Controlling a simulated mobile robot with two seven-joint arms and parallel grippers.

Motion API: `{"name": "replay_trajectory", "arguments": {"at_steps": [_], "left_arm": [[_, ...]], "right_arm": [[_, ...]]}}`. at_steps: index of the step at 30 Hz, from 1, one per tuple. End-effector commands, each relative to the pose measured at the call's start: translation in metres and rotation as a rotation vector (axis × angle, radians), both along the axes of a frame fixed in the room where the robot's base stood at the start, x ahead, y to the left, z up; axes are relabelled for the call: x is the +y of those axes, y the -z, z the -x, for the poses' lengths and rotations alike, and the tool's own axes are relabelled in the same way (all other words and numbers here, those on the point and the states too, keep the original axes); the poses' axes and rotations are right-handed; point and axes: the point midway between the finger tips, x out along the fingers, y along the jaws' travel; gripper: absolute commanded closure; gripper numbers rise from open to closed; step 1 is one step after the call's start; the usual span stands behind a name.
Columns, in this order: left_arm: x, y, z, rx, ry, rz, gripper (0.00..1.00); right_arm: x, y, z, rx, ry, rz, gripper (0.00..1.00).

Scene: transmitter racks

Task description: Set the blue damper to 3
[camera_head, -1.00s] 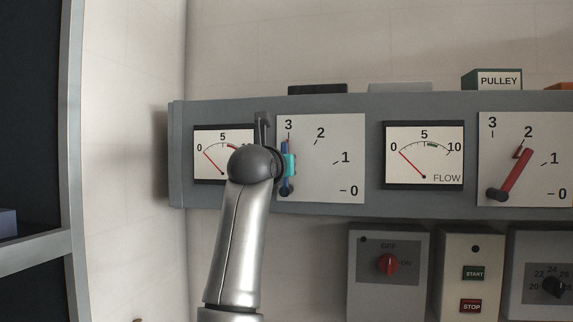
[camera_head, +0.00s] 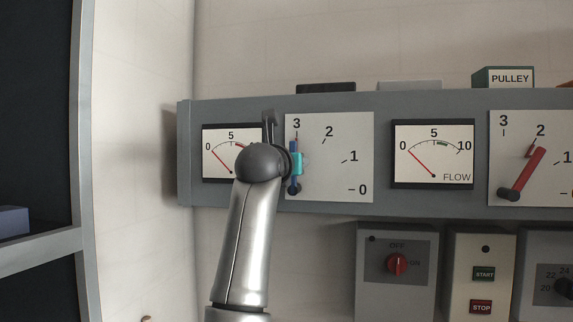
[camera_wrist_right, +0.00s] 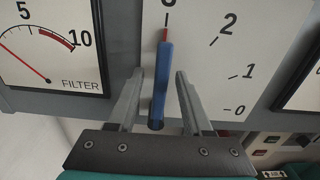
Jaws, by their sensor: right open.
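The blue damper lever (camera_head: 294,148) stands nearly upright on its white dial plate (camera_head: 340,175), its red tip at the mark 3. In the right wrist view the blue lever (camera_wrist_right: 162,85) lies between the two grey fingers of my right gripper (camera_wrist_right: 158,76). The fingers are open, one on each side, with a visible gap to the lever on both sides. In the head view my right gripper (camera_head: 282,150) is in front of the plate's left edge and hides part of the lever. My left gripper is not in view.
Left of the plate is the FILTER gauge (camera_wrist_right: 50,50), partly hidden by my arm in the head view. To the right are the FLOW gauge (camera_head: 433,150) and a red lever (camera_head: 523,174). Below hang a red knob box (camera_head: 397,264) and a START/STOP box (camera_head: 482,285).

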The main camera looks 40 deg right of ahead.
Motion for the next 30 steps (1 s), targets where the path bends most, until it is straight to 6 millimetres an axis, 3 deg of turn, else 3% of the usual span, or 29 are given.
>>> {"name": "replay_trajectory", "arguments": {"at_steps": [5, 18, 24, 30], "left_arm": [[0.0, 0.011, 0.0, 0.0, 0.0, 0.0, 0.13], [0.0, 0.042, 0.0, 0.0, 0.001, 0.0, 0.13], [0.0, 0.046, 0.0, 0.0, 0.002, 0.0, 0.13], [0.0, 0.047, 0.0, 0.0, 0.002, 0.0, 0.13]], "right_arm": [[0.019, 0.002, 0.015, -0.005, -0.004, 0.0, 0.5], [0.094, 0.002, 0.08, -0.004, -0.003, 0.0, 0.5], [0.11, 0.001, 0.094, -0.001, -0.001, 0.001, 0.5], [0.114, 0.0, 0.097, 0.001, -0.001, 0.001, 0.5]]}}
